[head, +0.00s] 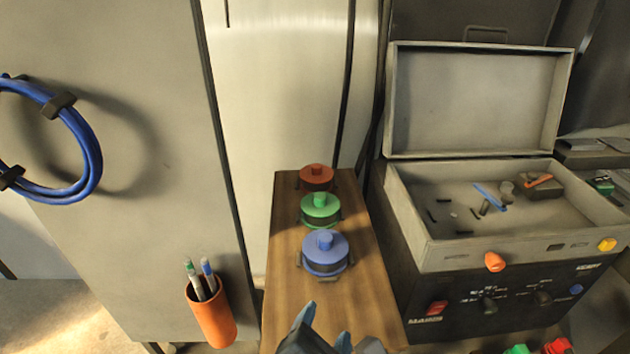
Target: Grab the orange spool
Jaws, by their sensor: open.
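The orange spool (316,178), a reddish-orange one with a knob on top, stands upright at the far end of a narrow wooden board (345,300). A green spool (320,208) stands in front of it, and a blue spool (325,248) stands nearest. All three are in one row, with dark brackets at their sides. My gripper (324,328) shows only partly at the bottom edge, over the near end of the board. It is open and apart from the spools, on the near side of the blue one. Most of it is cut off by the frame.
An open grey case (415,215) with small tools stands right of the board, on a dark panel with knobs. An orange pen cup (212,318) is left of the board. A blue cable coil (75,190) hangs on the left cabinet.

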